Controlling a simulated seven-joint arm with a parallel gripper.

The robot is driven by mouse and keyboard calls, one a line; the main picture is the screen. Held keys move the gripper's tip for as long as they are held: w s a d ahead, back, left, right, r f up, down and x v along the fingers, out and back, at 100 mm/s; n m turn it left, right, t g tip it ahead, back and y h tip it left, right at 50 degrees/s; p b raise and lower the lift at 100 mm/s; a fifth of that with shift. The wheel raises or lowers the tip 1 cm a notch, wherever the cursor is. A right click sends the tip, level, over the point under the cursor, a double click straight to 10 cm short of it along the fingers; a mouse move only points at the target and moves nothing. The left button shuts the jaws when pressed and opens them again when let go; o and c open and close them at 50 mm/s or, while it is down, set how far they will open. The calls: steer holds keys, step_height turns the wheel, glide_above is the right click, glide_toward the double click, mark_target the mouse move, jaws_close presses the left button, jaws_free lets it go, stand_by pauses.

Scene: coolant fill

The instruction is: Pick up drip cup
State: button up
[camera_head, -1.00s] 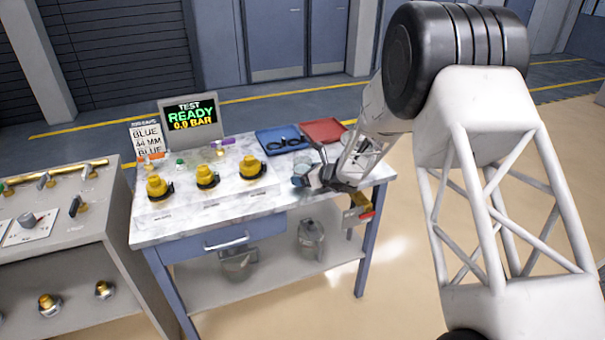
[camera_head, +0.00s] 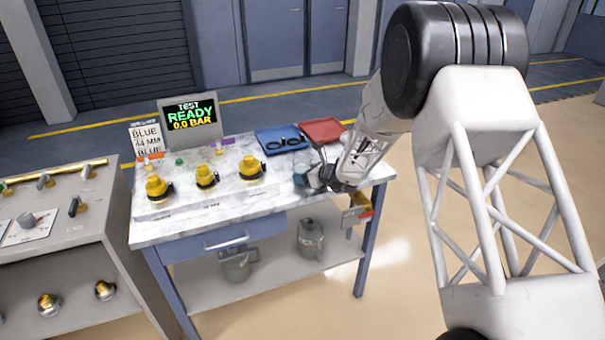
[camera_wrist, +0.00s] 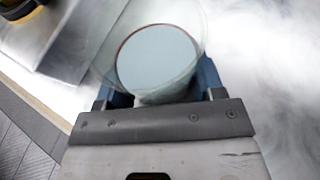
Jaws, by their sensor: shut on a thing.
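The drip cup (camera_wrist: 158,60) is a clear, round cup with a pale blue-grey inside, seen from above in the wrist view. My gripper (camera_wrist: 160,85) has a blue finger on each side of the cup and is shut on it. In the head view the cup (camera_head: 301,172) is a small bluish shape at the right part of the bench top, and my gripper (camera_head: 318,177) is beside it. The cup's lower part is hidden, and I cannot tell whether it touches the bench.
Several yellow-capped fittings (camera_head: 206,176) stand on a raised plate left of the cup. A blue tray (camera_head: 281,141) with black rings and a red tray (camera_head: 322,131) lie behind. A display (camera_head: 190,115) stands at the back. The bench's front edge (camera_head: 225,230) is close.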

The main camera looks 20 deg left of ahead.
steer(key=shift+r, duration=0.35)
steer(key=shift+r, duration=1.35)
steer(key=shift+s+d+r, duration=0.1)
steer(key=shift+s, duration=0.05)
steer(key=s+d+r, duration=0.1)
steer(key=s+d, duration=0.7)
steer(key=s, duration=0.4)
steer(key=shift+s+d+r, duration=0.2)
steer(key=shift+s, duration=0.2)
steer(key=shift+s+d, duration=0.1)
stand_by(1.7)
step_height(320, 180, up, 7)
steer(key=m+t+h, duration=0.5)
steer(key=m+t, duration=0.3)
glide_above(309, 166)
steer(key=w+d, duration=0.3)
steer(key=w, duration=0.7)
steer(key=shift+w+r+m+h, duration=0.2)
steer(key=shift+w+r+h, duration=0.05)
steer(key=shift+w, duration=0.25)
steer(key=shift+w+r+m+h, duration=0.2)
steer(key=shift+w+h, duration=0.05)
steer(key=shift+w, duration=0.25)
